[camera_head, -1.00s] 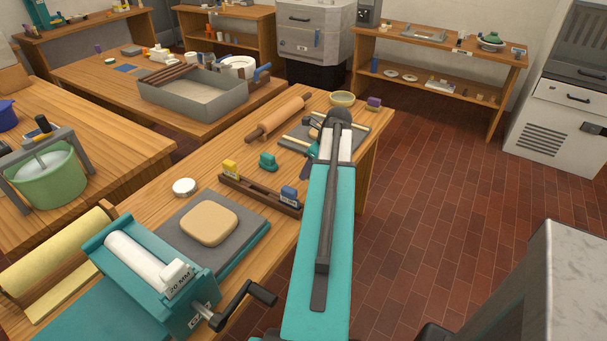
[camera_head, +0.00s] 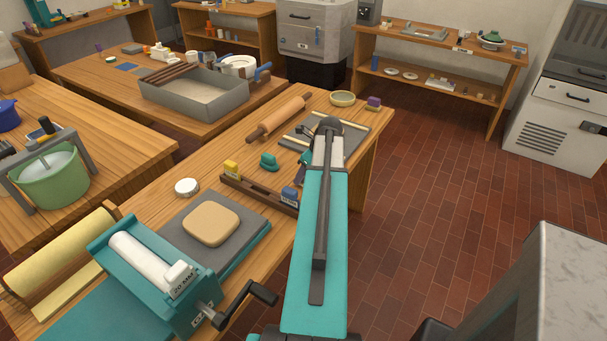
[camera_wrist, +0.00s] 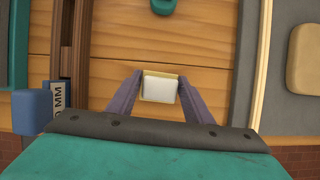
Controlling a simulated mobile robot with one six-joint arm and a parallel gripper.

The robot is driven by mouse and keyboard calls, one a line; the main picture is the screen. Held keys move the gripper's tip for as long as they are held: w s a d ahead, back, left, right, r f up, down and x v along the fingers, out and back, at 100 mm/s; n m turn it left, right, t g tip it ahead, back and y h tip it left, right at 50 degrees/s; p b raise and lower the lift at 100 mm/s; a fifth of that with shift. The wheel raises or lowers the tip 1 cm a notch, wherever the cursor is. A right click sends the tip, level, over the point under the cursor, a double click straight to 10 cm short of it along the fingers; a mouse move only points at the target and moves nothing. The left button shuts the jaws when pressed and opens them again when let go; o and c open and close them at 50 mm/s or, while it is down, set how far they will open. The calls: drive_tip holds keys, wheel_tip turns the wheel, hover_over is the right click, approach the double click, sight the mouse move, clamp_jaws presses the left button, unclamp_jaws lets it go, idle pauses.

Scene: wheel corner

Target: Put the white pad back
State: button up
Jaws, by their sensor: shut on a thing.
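The white pad (camera_wrist: 160,87) shows in the wrist view as a small white block with a yellowish edge. It sits between the two purple fingers of my gripper (camera_wrist: 160,92), which is shut on it, above the wooden table. In the head view my arm hides the pad and most of the gripper. The rack also shows in the wrist view (camera_wrist: 75,45).
A teal block (camera_head: 268,161) stands beside the rack. A grey board (camera_head: 352,130) with wooden strips lies to the right in the wrist view, bearing a beige slab (camera_wrist: 303,60). A rolling pin (camera_head: 278,118) lies behind. A roller press (camera_head: 155,275) stands at the front.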

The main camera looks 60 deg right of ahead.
drive_tip(key=shift+f, duration=0.15)
drive_tip(key=o, duration=1)
drive_tip(key=shift+f+b, duration=0.15)
drive_tip(key=shift+b, duration=0.3)
drive_tip(key=shift+b+v, duration=1.1)
drive_tip(key=shift+v, duration=5.9)
drive_tip(key=shift+w+d, duration=0.1)
drive_tip(key=shift+w, duration=0.1)
